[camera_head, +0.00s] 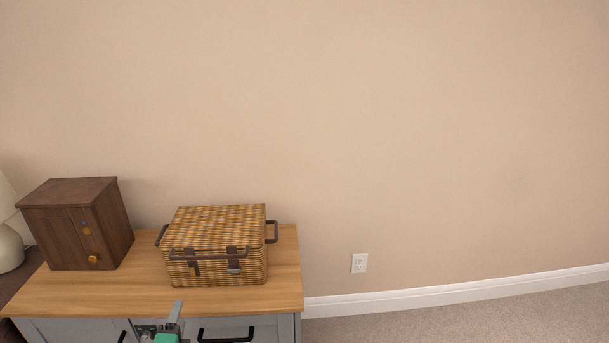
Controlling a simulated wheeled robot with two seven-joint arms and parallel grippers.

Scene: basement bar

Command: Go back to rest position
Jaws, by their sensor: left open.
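My left gripper (163,334) shows at the bottom edge of the head view, in front of the cabinet's front face, with grey fingers and a green part. It is open, and I see nothing between its fingers. Most of its arm is below the picture. My right gripper is not in view.
A wooden-topped cabinet (70,293) with grey fronts and black handles carries a closed wicker basket (215,226) and a dark wooden box (62,235). A lamp (9,245) stands at the far left. The carpet (480,315) at right is clear; a wall (400,130) stands behind.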

